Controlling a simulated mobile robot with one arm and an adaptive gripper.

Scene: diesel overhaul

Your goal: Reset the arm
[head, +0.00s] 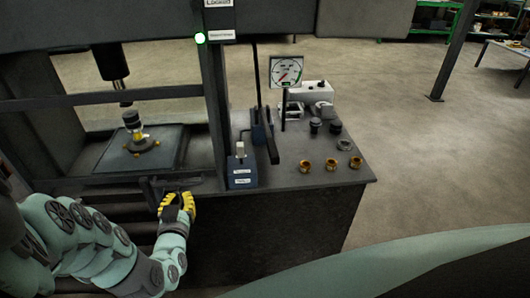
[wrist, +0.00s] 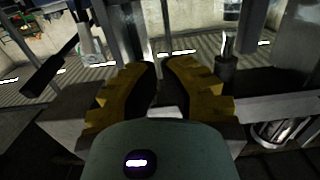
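My gripper (head: 178,199) has yellow ribbed fingers and is at the front edge of the press, left of the blue pump unit (head: 242,166). In the wrist view, my gripper (wrist: 161,63) shows its two fingers with a gap between them and nothing held. It looks open, though the fingertips are fairly near each other. My teal arm reaches in from the lower left of the head view.
The press frame (head: 213,95) and its bed (head: 168,151), carrying a yellow-based part (head: 139,142), stand close by. The dark bench (head: 318,176) bears a pressure gauge (head: 286,71), several brass rings (head: 331,164) and black parts (head: 315,125). Open floor (head: 430,150) lies to the right.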

